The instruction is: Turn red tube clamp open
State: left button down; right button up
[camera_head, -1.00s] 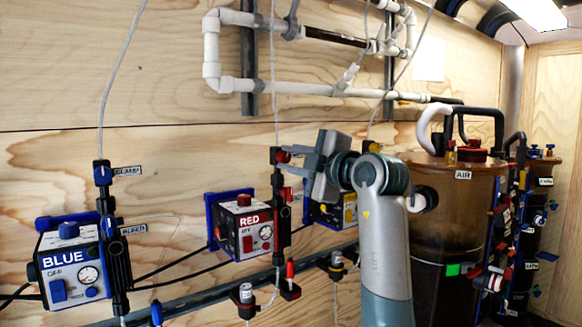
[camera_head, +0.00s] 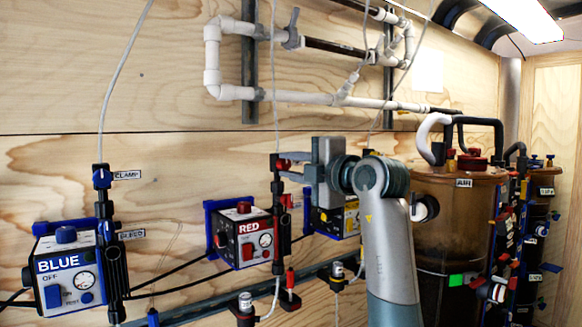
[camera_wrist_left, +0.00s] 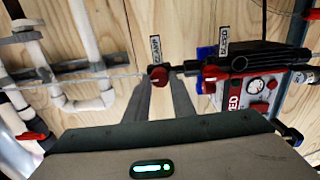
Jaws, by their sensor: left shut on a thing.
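The red pump box (camera_head: 243,234), marked RED, is on the wood wall, with a black vertical tube fitting at its right side. The red tube clamp (camera_head: 282,164) is a small red knob at the top of that fitting. My left gripper (camera_head: 290,171) is at the clamp, coming from the right, and partly hides it. In the left wrist view the red clamp knob (camera_wrist_left: 157,75) is between the tips of my left gripper (camera_wrist_left: 162,80), by the CLAMP label. The fingers are shut on it. My right gripper is not in view.
A red bleed knob (camera_wrist_left: 210,75) is beside the clamp on the same fitting. The blue pump box (camera_head: 66,268) is at the left, and another box (camera_head: 338,220) is behind my arm. White pipes (camera_head: 300,97) run above. A brown tank (camera_head: 450,220) stands at the right.

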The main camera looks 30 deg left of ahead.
pick_arm(q)
jog(key=c, duration=1.5)
grip_release()
jog(key=shift+d, duration=0.15)
jog(key=b+v, duration=0.1)
jog(key=v, duration=1.6)
jog(key=shift+s+d+f, duration=0.1)
jog(key=shift+s, duration=0.05)
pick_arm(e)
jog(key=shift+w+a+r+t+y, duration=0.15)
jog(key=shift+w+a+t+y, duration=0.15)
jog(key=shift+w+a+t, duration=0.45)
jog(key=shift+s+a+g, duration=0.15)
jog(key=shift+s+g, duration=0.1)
